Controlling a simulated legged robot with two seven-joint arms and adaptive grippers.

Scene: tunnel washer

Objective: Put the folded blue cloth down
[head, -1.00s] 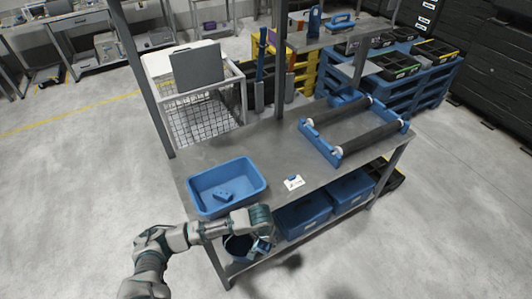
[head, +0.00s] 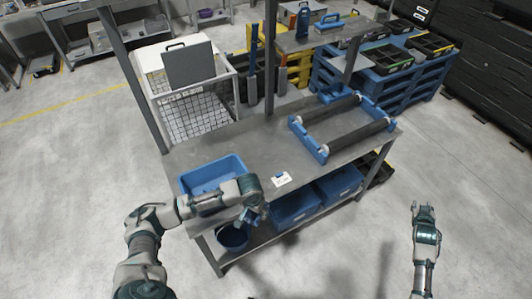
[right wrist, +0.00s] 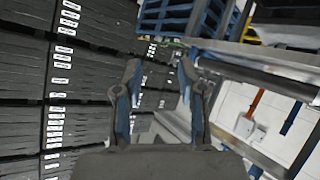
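I cannot make out a folded blue cloth for certain. The blue tray (head: 208,166) stands at the left end of the grey metal table (head: 240,148); my left forearm covers its front and much of its inside. My left gripper (head: 250,222) points down off the table's front edge, right of the tray and near the blue bucket (head: 232,238) on the lower shelf. Its fingers are small and partly hidden, and I cannot tell whether they hold anything. My right gripper (head: 424,207) is over the floor right of the table. In the right wrist view it (right wrist: 159,72) is open and empty.
A white card with a small blue piece (head: 281,179) lies on the tabletop. A blue roller frame (head: 323,153) fills the table's right part. Blue bins (head: 295,208) sit on the lower shelf. A post rises at the table's back.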

